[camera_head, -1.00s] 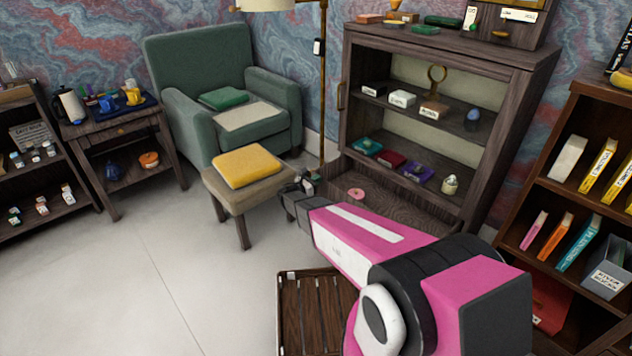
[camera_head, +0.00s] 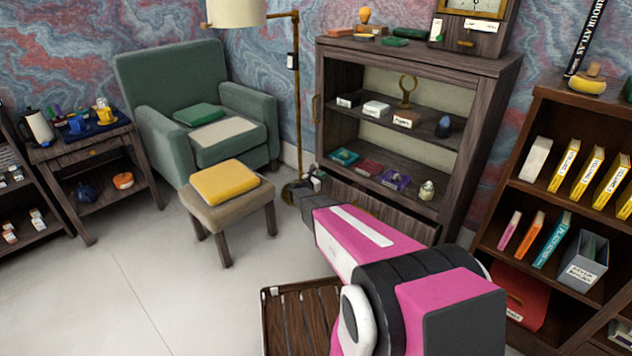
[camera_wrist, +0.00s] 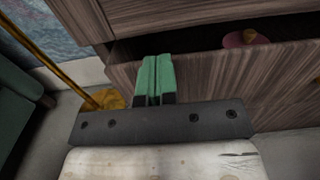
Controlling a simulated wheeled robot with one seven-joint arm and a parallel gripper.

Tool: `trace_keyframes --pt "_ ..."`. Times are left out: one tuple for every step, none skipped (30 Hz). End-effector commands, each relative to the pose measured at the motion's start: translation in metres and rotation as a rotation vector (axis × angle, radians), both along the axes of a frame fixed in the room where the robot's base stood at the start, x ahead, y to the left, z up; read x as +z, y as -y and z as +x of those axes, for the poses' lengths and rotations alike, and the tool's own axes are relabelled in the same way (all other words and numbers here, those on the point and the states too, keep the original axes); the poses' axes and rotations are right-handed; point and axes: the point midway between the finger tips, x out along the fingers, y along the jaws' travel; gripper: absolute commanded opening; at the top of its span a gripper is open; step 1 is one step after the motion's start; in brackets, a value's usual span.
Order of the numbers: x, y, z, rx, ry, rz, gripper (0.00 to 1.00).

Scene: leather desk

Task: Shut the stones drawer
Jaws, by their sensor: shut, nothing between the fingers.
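The drawer (camera_head: 395,216) at the bottom of the dark wood cabinet stands partly open; no label on it is readable. In the wrist view its wood-grain front (camera_wrist: 215,85) crosses the picture, with a dark gap behind its top edge. A pink round thing (camera_wrist: 238,39) lies inside. My gripper (camera_head: 316,179) is at the drawer's left part in the head view. In the wrist view its green fingers (camera_wrist: 155,72) are shut together, empty, at the drawer front; whether they touch it I cannot tell. My arm hides part of the drawer in the head view.
The cabinet's shelves (camera_head: 400,125) hold small items. A stool with a yellow cushion (camera_head: 225,182) and a lamp stand (camera_head: 298,110) are left of my gripper. A slatted wooden piece (camera_head: 300,315) is on the floor below my arm.

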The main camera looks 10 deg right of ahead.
Motion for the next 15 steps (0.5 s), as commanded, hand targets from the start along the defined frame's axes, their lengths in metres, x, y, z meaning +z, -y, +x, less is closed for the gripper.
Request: trace_keyframes --pt "-0.0003 0.0034 0.0028 -0.001 0.0 0.0 0.0" --pt "-0.0002 0.0049 0.0035 -0.001 0.0 0.0 0.0" --pt "-0.0002 0.0063 0.0043 -0.001 0.0 0.0 0.0" --pt "-0.0001 0.007 0.0048 -0.001 0.0 0.0 0.0" --pt "0.0 0.0075 0.0051 -0.001 0.0 0.0 0.0" --pt "0.0 0.008 0.0053 -0.001 0.0 0.0 0.0" --pt "0.0001 0.0082 0.0054 -0.001 0.0 0.0 0.0" --pt "0.0001 0.0082 0.0055 -0.001 0.0 0.0 0.0" --pt "0.0002 0.0082 0.0054 -0.001 0.0 0.0 0.0" --pt "0.0002 0.0082 0.0054 -0.001 0.0 0.0 0.0" --pt "0.0002 0.0081 0.0054 -0.001 0.0 0.0 0.0" --pt "0.0002 0.008 0.0053 -0.001 0.0 0.0 0.0" --pt "0.0002 0.0079 0.0054 -0.001 0.0 0.0 0.0" --pt "0.0003 0.0079 0.0054 -0.001 0.0 0.0 0.0" --pt "0.0003 0.0079 0.0053 -0.001 0.0 0.0 0.0"
